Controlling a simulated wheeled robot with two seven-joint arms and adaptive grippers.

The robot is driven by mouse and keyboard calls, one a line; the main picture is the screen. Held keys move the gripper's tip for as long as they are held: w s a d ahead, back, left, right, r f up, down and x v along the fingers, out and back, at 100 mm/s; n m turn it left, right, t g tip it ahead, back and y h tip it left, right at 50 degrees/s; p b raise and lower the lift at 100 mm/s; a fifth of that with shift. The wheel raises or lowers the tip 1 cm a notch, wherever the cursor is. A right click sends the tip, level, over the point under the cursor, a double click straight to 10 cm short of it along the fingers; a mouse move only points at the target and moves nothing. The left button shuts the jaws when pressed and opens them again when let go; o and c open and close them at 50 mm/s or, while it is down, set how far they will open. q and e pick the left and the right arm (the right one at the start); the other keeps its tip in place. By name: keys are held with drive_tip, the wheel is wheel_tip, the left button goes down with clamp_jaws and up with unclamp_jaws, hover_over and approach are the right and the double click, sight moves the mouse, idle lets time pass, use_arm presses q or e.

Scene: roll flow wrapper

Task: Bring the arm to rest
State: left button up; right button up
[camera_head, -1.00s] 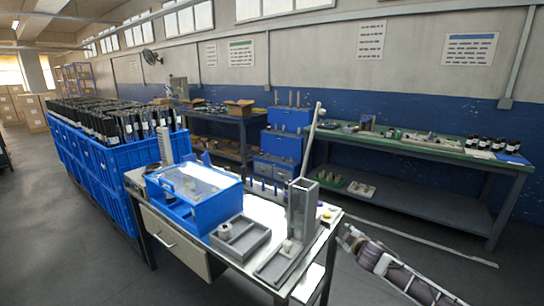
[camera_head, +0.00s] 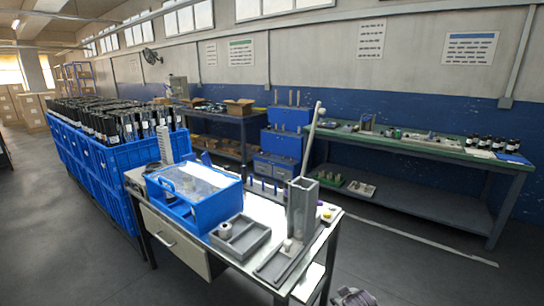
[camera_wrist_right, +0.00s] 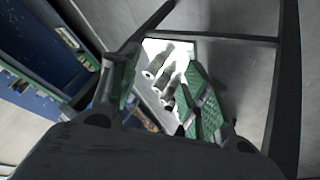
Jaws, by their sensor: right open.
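My right gripper (camera_wrist_right: 163,70) is open in the right wrist view, its two green-padded fingers apart. I see nothing held between them. Beyond the fingers, at a distance, a bright surface carries a few small pale items that I cannot identify for sure. In the head view only a small part of my right arm (camera_head: 353,297) shows at the bottom edge, right of the workbench (camera_head: 285,202). My left gripper is in neither view.
The bench bears a blue clear-topped box (camera_head: 196,213), a grey tray (camera_head: 240,238) and a tall grey column (camera_head: 301,208). Blue crates (camera_head: 110,170) stand left. A green-topped table (camera_head: 400,145) stands along the wall. The floor right of the bench is free.

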drive_tip(key=s+a+f+m+g, duration=0.1)
drive_tip(key=s+a+f+g, duration=0.1)
drive_tip(key=s+f, duration=0.75)
drive_tip(key=s+a+f+m+g+y, duration=0.15)
drive_tip(key=s+f, duration=0.45)
drive_tip(key=s, duration=0.7)
drive_tip(key=s+a+f+g, duration=0.25)
drive_tip(key=s+f, duration=0.45)
drive_tip(key=s, duration=0.5)
use_arm(q)
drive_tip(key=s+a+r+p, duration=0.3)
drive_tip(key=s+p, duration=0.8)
drive_tip(key=p, duration=0.3)
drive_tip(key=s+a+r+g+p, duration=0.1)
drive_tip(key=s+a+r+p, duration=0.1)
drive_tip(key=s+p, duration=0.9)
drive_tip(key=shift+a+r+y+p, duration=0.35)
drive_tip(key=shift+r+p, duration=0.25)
drive_tip(key=shift+p, duration=1.3)
use_arm(e)
drive_tip(key=s+d+r, duration=0.3)
drive_tip(key=s, duration=0.7)
drive_tip(key=s+d+r+g, duration=0.1)
drive_tip(key=s+d+r, duration=0.2)
drive_tip(key=s, duration=0.8)
drive_tip(key=shift+d+h, duration=0.3)
drive_tip(key=shift+h, duration=0.05)
